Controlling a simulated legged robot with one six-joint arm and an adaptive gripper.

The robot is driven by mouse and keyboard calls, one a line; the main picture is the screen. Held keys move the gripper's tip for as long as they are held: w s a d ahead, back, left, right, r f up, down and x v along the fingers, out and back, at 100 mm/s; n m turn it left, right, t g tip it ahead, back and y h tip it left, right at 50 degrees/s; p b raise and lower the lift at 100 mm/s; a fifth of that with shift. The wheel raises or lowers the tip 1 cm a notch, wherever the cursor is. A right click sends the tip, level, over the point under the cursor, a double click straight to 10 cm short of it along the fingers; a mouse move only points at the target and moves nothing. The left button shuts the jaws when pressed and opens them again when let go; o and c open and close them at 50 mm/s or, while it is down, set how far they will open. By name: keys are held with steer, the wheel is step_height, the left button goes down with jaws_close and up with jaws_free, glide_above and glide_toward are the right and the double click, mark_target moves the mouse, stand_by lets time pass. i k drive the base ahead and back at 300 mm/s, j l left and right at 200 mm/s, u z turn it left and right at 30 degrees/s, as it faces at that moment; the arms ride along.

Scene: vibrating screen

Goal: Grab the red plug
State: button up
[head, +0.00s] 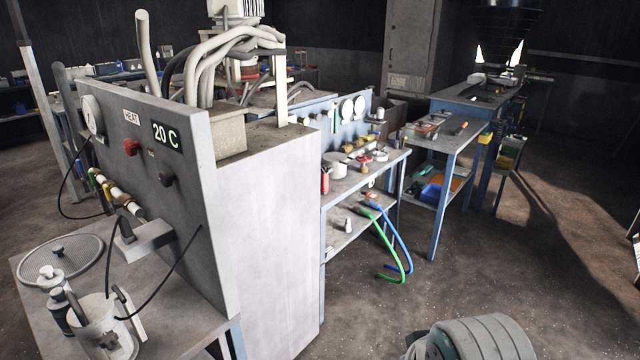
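No item is plainly identifiable as the red plug. A red knob-like part (131,147) sits on the grey control panel (190,215) at the left, beside the HEAT label. A small upright red object (325,181) stands at the near left of the middle bench. Small red parts (366,160) also show on that bench top, too small to make out. A rounded grey part of my own body shows at the bottom right. My gripper's fingers are not in view.
The middle bench (345,188) holds a white pot (337,165). A green hose (390,279) and a blue hose (400,250) hang from its lower shelf to the floor. A front-left table holds a beaker (100,335) and bottles. Floor at right is open.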

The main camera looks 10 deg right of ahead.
mark_target(324, 180)
steer(key=i+l+u, duration=0.15)
steer(key=i+l, duration=0.2)
steer(key=i, duration=0.15)
steer(key=i+l+u, duration=0.15)
steer(key=i+l, duration=0.2)
steer(key=i, duration=0.15)
steer(key=i+l+u, duration=0.15)
steer(key=i+l, duration=0.3)
steer(key=i+l+u, duration=0.2)
steer(key=i+l, duration=0.3)
steer(key=i+l+u, duration=0.15)
steer(key=i+l, duration=0.25)
steer(key=l, duration=0.2)
steer(key=i+l+u, duration=0.15)
steer(key=i+l, duration=0.25)
steer(key=l, duration=0.2)
